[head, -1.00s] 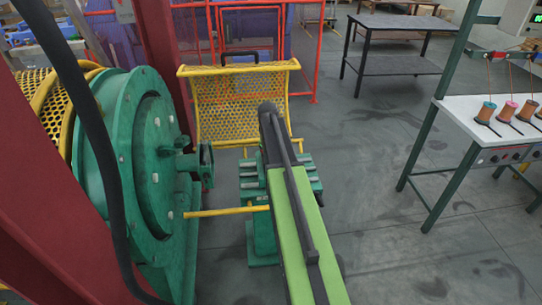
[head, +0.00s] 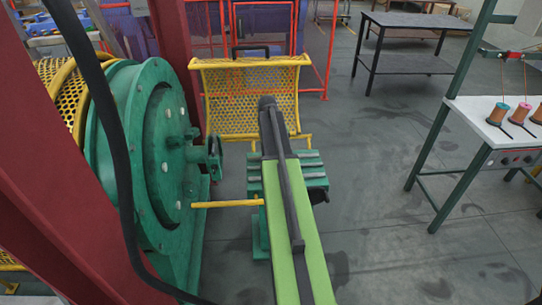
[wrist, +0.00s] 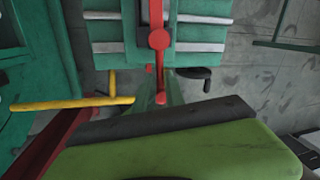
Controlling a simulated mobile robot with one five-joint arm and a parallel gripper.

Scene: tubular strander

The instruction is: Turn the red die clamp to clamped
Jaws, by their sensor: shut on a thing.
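The red die clamp (wrist: 160,65) shows in the wrist view, with a round hub at the top and a narrow bar hanging down. It sits in front of a green stand with pale metal bars (wrist: 108,46). My gripper (wrist: 163,118) fills the bottom of the wrist view as a lime-green body with a black edge, close to the lower end of the red bar. The jaws are shut, but their contact with the bar is hidden.
A yellow rod (head: 228,204) runs between the green round machine housing (head: 150,150) and the stand. A yellow mesh guard (head: 250,90) stands behind. A dark handle (wrist: 196,77) juts beside the clamp. A white spool table (head: 490,125) is at right, with open floor between.

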